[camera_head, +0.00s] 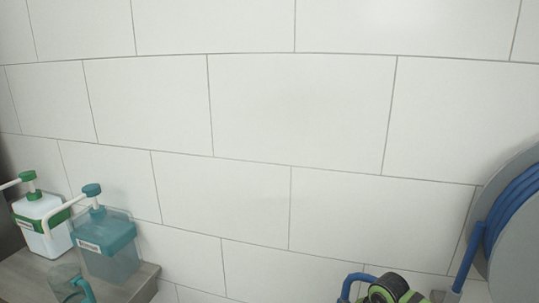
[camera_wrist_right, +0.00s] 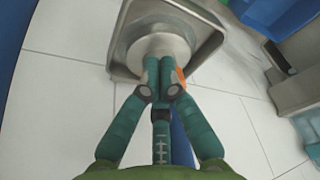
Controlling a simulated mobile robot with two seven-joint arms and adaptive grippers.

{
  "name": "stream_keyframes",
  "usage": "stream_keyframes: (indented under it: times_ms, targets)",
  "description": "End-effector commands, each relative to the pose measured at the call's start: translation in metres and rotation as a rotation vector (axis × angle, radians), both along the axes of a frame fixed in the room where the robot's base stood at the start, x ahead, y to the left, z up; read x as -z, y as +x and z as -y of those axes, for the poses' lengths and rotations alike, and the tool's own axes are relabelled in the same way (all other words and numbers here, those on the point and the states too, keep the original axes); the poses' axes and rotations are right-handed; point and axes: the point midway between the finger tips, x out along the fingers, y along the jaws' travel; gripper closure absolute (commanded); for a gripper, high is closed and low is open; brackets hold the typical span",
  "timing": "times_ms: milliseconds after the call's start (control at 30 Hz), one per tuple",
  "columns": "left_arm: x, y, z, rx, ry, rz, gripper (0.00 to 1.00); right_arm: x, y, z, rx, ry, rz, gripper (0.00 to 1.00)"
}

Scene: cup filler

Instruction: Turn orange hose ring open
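The orange hose ring shows only as a small orange sliver (camera_wrist_right: 181,76) at the right edge of my right gripper's fingertips. The rest of it is hidden behind the fingers. My right gripper (camera_wrist_right: 163,72) has teal fingers drawn together at the tips, in front of a square grey metal fitting (camera_wrist_right: 157,47) with a round middle. I see nothing clearly held between the tips, and I cannot tell whether they touch the ring. A blue hose (camera_wrist_right: 181,146) runs behind the fingers. In the head view, the ring and the right fingertips are out of sight. My left gripper is not in view.
In the head view, a hose reel (camera_head: 514,235) with blue hose stands at the right. A blue hose bend (camera_head: 349,284) shows at the bottom. Two pump dispensers, white (camera_head: 42,222) and teal (camera_head: 106,245), stand on a counter (camera_head: 142,282) at left. White tiles lie between.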

Motion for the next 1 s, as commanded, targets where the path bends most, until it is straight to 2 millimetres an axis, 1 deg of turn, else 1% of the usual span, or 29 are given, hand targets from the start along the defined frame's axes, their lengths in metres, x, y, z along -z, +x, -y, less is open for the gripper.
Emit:
stream_keyframes:
  times_ms: [367, 1000]
  targets:
    - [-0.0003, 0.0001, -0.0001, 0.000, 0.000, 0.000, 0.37, -0.0001, 0.0005, -0.0001, 0.000, -0.001, 0.001, 1.00]
    - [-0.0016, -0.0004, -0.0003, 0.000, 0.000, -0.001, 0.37, -0.0020, 0.0071, -0.0013, 0.000, 0.001, 0.007, 1.00]
